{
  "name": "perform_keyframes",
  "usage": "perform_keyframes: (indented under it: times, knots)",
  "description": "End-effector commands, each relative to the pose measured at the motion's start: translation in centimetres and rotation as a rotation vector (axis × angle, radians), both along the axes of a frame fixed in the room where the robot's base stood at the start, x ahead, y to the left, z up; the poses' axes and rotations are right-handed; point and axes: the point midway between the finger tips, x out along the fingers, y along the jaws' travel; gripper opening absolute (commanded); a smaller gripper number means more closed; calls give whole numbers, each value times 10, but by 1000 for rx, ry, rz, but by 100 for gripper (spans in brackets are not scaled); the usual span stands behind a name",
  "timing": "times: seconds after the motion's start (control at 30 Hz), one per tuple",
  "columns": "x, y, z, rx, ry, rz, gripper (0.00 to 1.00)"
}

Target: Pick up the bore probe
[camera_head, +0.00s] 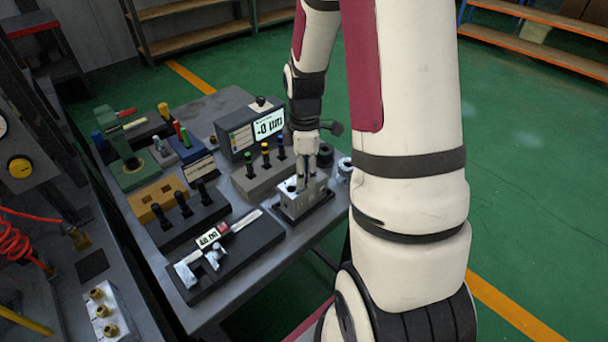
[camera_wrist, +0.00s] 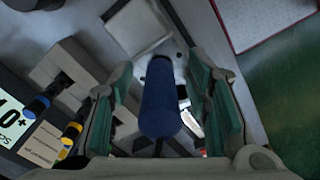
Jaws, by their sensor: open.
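A dark blue cylinder (camera_wrist: 160,105), which appears to be the bore probe's handle, lies between my gripper's fingers in the wrist view. My gripper (camera_wrist: 162,72) is open, with a finger on each side of the cylinder and gaps showing beside it. In the head view my gripper (camera_head: 306,180) points down at a light grey metal block (camera_head: 316,191) on a dark base at the table's right side. The probe cannot be made out clearly there, as the fingers cover that spot.
A gauge box with a lit display (camera_head: 268,126) stands behind my gripper. A grey rack (camera_head: 262,180) with green-, yellow- and blue-topped pins is close on the left. A dark rack (camera_head: 185,216) and a caliper tray (camera_head: 228,255) lie further left.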

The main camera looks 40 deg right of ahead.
Motion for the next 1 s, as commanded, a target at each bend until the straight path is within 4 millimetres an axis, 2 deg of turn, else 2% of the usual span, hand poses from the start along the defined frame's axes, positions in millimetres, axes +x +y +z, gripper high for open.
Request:
perform_keyframes:
  times: [0.03, 0.2, 0.23, 0.53, 0.63, 1.0]
  knots:
    - [0, 0, 0, 0, 0, 0, 40]
    - [0, 0, 0, 0, 0, 0, 1]
    - [0, 0, 0, 0, 0, 0, 0]
    - [0, 0, 1, -1, -1, 0, 0]
    - [1, 0, 8, 0, -2, 1, 0]
    - [1, 0, 75, -2, -5, 1, 0]
